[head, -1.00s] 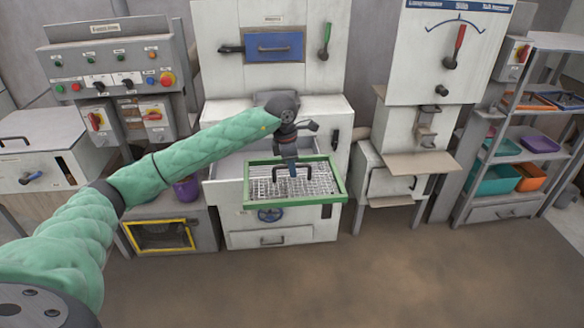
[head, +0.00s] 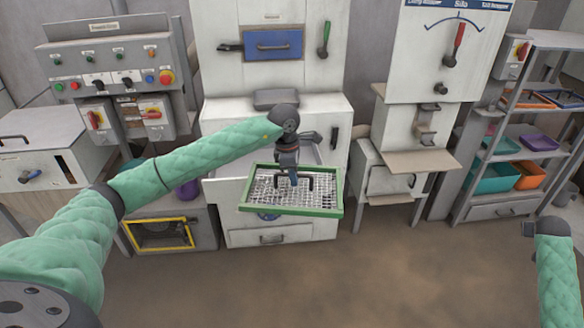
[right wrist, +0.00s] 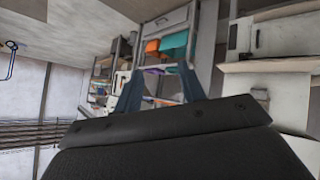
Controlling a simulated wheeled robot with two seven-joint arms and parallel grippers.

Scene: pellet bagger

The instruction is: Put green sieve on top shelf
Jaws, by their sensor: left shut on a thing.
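The green sieve (head: 290,211) is a rectangular green frame with a pale wire mesh and a dark handle across its middle. It hangs in front of the white machine in the head view, roughly level. My left gripper (head: 293,181) is shut on its handle from above. The shelf rack (head: 482,150) stands at the far right, and its top shelf (head: 556,41) looks empty where it shows. My right gripper (right wrist: 160,88) is open and empty in the right wrist view. My right forearm shows at the lower right of the head view.
Orange and blue trays (head: 513,101) lie on the shelf below the top one. A teal bin (head: 494,179) and an orange bin (head: 530,175) stand lower. The silo machine (head: 411,125) stands between sieve and rack. The brown floor in front is clear.

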